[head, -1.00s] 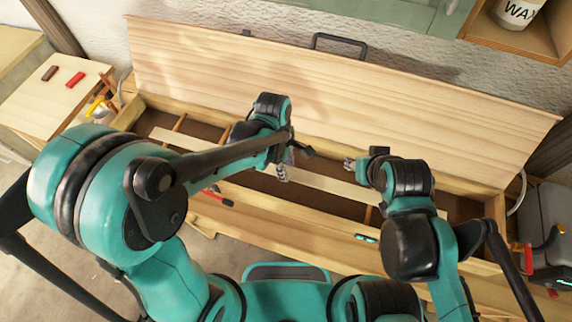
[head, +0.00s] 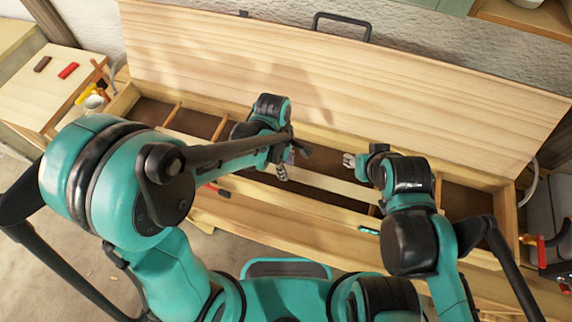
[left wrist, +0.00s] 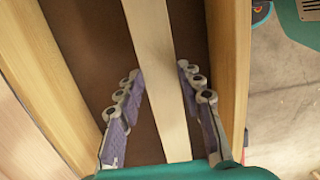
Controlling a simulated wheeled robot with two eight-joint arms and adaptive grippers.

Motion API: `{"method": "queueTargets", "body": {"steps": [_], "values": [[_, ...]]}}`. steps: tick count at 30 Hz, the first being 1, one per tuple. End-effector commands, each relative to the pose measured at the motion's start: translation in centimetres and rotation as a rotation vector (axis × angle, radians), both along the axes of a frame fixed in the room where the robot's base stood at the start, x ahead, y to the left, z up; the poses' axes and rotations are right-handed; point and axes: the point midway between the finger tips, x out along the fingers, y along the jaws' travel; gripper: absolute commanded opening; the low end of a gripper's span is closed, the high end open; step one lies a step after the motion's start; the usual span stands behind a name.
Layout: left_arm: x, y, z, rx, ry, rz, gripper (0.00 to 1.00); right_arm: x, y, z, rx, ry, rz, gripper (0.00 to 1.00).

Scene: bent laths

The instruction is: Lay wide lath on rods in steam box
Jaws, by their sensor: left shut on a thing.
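The wide lath (head: 330,185), a pale flat strip, runs along the inside of the long wooden steam box (head: 262,208). My left gripper (head: 283,165) is over the middle of the box and is shut on the lath. In the left wrist view the lath (left wrist: 160,60) passes between its two purple-padded fingers. Dark floor shows on both sides of it. Wooden rods (head: 221,127) cross the box at the left. Whether the lath touches rods is hidden by my arms. My right gripper (head: 350,160) hangs above the box, apart from the lath; its jaws are unclear.
The box's large lid (head: 330,80) stands open at the back, with a dark handle (head: 342,25). A side table (head: 45,90) at the left holds a brown block, a red block (head: 68,70) and a cup (head: 95,101). A red-handled tool (head: 217,190) lies near the box front.

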Motion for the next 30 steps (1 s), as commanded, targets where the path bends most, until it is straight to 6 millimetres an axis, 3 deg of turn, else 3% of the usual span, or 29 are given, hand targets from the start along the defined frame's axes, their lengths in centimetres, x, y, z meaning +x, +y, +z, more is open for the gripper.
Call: {"method": "queueTargets", "body": {"steps": [16,17,19,26,27,30], "values": [[0.00,0.00,-0.68,0.000,0.000,0.000,0.04,0.00,0.00,-0.69,0.000,0.000,0.000,0.40],[0.00,0.00,-0.68,0.000,0.000,0.000,0.40,0.00,0.00,-0.69,0.000,0.000,0.000,0.40],[0.00,-0.01,-0.62,0.000,0.000,0.000,0.58,0.00,0.00,-0.63,0.000,0.000,0.000,0.40],[0.00,0.00,-0.61,0.000,0.000,0.000,0.61,0.00,0.00,-0.62,0.000,0.000,0.000,0.40],[0.00,-0.01,-0.62,0.000,0.000,0.000,0.69,0.00,0.00,-0.62,0.000,0.000,0.000,0.40],[0.00,-0.01,-0.62,0.000,0.000,0.000,0.69,0.00,0.00,-0.62,0.000,0.000,0.000,0.40]]}}
